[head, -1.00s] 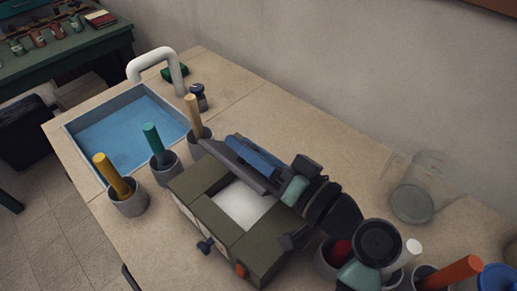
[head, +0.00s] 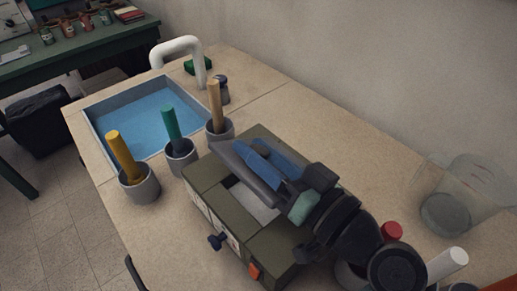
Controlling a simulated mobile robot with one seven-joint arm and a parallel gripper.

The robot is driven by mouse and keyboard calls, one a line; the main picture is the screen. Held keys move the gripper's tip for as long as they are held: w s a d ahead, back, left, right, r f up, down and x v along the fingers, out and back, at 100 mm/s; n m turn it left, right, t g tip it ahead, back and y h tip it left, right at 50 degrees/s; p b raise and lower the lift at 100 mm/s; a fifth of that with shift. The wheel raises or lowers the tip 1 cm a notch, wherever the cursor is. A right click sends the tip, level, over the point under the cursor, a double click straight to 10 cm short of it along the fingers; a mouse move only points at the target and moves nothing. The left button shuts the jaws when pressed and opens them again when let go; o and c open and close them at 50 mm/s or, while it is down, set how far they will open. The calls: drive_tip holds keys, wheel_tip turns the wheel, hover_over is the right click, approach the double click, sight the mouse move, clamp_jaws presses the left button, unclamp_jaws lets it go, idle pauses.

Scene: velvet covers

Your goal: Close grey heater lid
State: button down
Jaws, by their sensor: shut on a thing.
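The heater is a dark olive box (head: 262,240) on the bench, with a rectangular opening (head: 254,203) showing a pale inside. A long grey slab (head: 243,172), which looks like the heater lid, lies slanted over the opening and covers part of it. My gripper (head: 250,152) comes in from the lower right over the box. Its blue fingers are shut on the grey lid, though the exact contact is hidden. The lid's hinge and right end are hidden behind my gripper and arm.
Pots with yellow (head: 124,157), green (head: 172,123) and tan (head: 214,101) sticks stand close by. A blue basin (head: 135,122) is behind. A clear jar (head: 449,205) is at right.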

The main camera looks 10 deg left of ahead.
drive_tip(key=c, duration=0.5)
unclamp_jaws()
drive_tip(key=b+v, duration=0.1)
drive_tip(key=v, duration=1.1)
drive_tip(key=shift+d, duration=0.15)
drive_tip(key=shift+s+d, duration=0.3)
